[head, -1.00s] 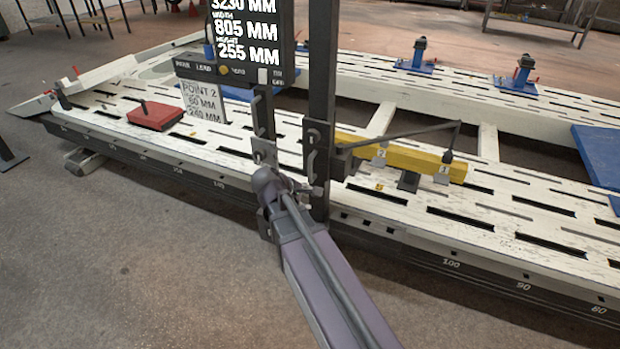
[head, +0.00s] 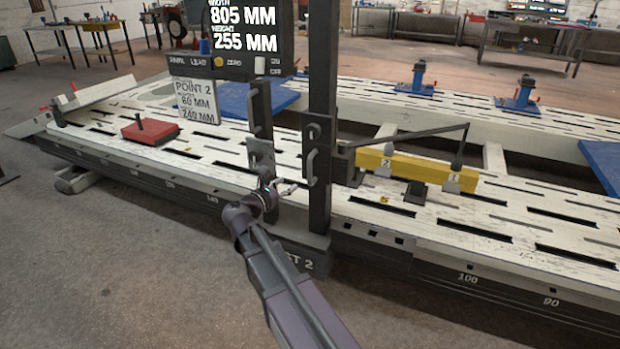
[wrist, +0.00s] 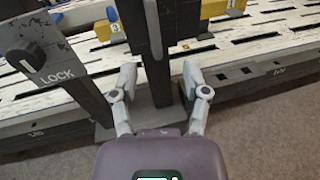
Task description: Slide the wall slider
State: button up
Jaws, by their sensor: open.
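A tall dark post (head: 321,110) stands at the near edge of the white frame bench. A dark sliding block with a grey bar handle (head: 312,168) sits on it. A shorter post beside it carries a grey plate (head: 262,157), which reads LOCK in the wrist view (wrist: 40,62). My gripper (head: 281,190) is just left of and slightly below the handle in the head view. In the wrist view my gripper (wrist: 159,76) is open and empty, its fingers framing the tall post (wrist: 156,85). I cannot tell how far the post is from the fingertips.
A display (head: 241,40) hangs left of the tall post, with a POINT 2 card (head: 196,101) below. A yellow beam (head: 415,168) and thin arm reach right over the bench (head: 480,215). A red block (head: 150,130) lies left. The near floor is clear.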

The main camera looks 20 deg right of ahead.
aim_at(309, 166)
jog(key=shift+w+a+f+n+t, duration=0.1)
jog(key=shift+w+a+n+t, duration=0.25)
jog(key=shift+n, duration=0.15)
jog(key=shift+d, duration=0.15)
jog(key=x, duration=1.3)
jog(key=shift+w+d, duration=0.15)
jog(key=shift+d, duration=0.15)
jog(key=shift+c, duration=0.2)
grip_shut()
